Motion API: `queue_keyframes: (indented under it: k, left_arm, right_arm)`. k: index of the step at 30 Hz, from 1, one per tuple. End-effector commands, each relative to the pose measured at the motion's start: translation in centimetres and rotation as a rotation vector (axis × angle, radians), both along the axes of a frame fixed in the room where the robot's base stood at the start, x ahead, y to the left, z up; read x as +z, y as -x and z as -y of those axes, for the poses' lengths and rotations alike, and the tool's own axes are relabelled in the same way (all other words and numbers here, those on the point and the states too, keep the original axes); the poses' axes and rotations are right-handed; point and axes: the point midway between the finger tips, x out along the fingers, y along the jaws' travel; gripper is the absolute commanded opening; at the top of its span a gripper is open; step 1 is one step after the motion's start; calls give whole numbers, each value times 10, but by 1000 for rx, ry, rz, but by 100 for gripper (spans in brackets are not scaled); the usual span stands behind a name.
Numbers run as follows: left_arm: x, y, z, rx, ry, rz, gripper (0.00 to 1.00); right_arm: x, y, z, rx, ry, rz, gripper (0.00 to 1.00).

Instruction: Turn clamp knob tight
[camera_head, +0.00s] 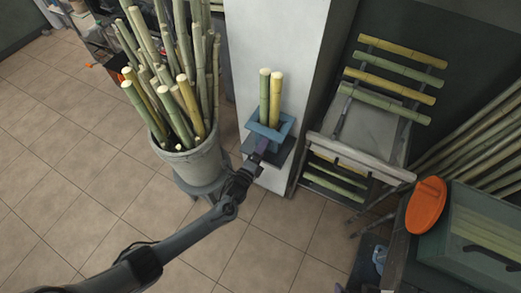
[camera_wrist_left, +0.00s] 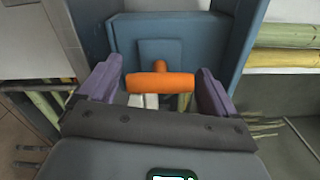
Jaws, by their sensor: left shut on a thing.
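The clamp knob (camera_wrist_left: 160,83) is an orange T-shaped handle on the front of a blue clamp bracket (camera_head: 272,129). The bracket is mounted low on a white pillar and holds two upright cane stalks (camera_head: 270,98). My left gripper (camera_head: 262,148) reaches the bracket's front in the head view and hides the knob there. In the left wrist view its purple fingers (camera_wrist_left: 155,88) stand on either side of the orange crossbar, shut on it at its ends. The bracket also shows in the left wrist view (camera_wrist_left: 125,35). My right gripper is in neither view.
A grey bucket (camera_head: 188,165) full of cane stands on a stool left of the bracket. A rack (camera_head: 360,165) with cane lengths is to the right. An orange disc (camera_head: 426,205) and glass case are further right. The tiled floor in front is clear.

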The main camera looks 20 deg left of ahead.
Motion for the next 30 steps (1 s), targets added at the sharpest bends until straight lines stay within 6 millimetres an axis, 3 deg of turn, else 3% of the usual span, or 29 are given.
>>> queue_keyframes:
  k: [9, 10, 11, 24, 30]
  left_arm:
    - [-1, 0, -1, 0, -7, 0, 61]
    - [-1, 0, -1, 0, -7, 0, 94]
    - [-1, 0, -1, 0, -7, 0, 99]
    - [-3, 1, -1, 1, 3, -5, 100]
    - [-5, 1, 0, 1, 116, -18, 100]
  right_arm:
    - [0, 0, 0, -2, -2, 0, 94]
    - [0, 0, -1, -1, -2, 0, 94]
    - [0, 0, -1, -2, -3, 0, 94]
    - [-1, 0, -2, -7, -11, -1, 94]
    - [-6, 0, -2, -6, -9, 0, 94]
